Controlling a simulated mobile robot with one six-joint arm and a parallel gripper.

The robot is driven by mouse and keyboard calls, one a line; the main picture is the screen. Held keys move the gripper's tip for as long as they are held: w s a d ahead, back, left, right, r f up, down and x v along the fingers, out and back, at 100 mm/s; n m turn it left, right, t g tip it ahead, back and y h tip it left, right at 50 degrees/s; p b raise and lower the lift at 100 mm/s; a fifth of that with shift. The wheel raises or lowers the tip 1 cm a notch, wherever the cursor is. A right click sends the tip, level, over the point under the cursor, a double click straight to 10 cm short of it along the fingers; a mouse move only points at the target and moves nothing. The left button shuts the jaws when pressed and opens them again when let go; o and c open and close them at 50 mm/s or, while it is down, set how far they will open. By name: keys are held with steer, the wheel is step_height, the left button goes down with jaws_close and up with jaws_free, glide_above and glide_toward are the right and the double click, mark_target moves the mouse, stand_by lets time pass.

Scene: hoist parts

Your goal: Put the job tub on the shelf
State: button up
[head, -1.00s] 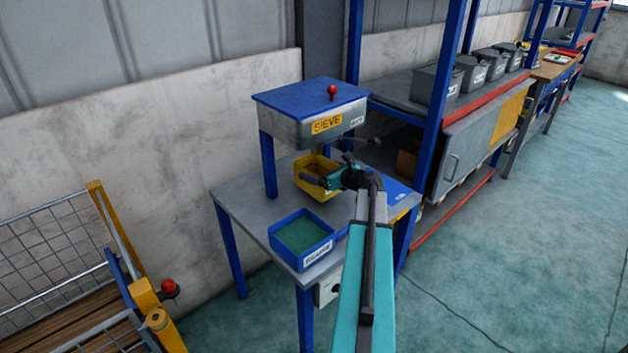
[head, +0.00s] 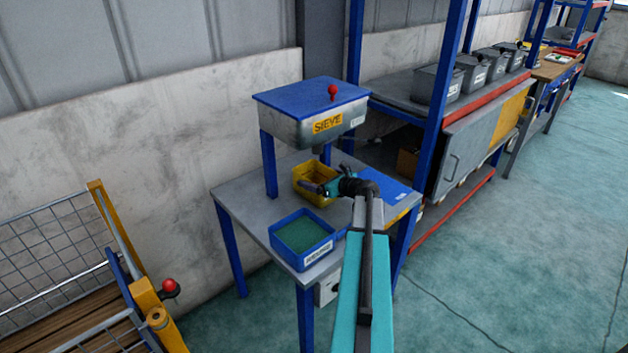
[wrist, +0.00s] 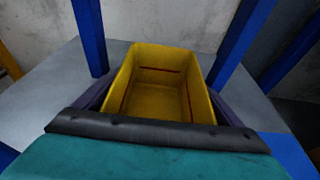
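The job tub, which I take to be the yellow open-topped tub (head: 304,194), sits on the grey table below the sieve. It looks empty in the wrist view (wrist: 158,100), with a thin red line along its inner walls. My gripper (head: 319,187) is down at the tub. In the wrist view its dark fingers (wrist: 160,100) lie along the outside of the tub's left and right walls. Their tips are hidden behind the walls, and I cannot tell whether they press on it. The shelf, a blue-framed rack (head: 404,91) with grey boards, stands to the right of the table.
The sieve (head: 312,115) stands over the table on blue legs. A blue tub of green material (head: 302,233) sits at the table's front. Several grey lidded bins (head: 437,84) occupy the rack's upper board. A mesh-sided cart (head: 60,250) is at lower left. The floor at right is clear.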

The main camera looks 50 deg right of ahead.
steer(key=shift+o, duration=0.8)
steer(key=shift+r, duration=0.2)
steer(key=v, duration=1.2)
steer(key=shift+b, duration=0.35)
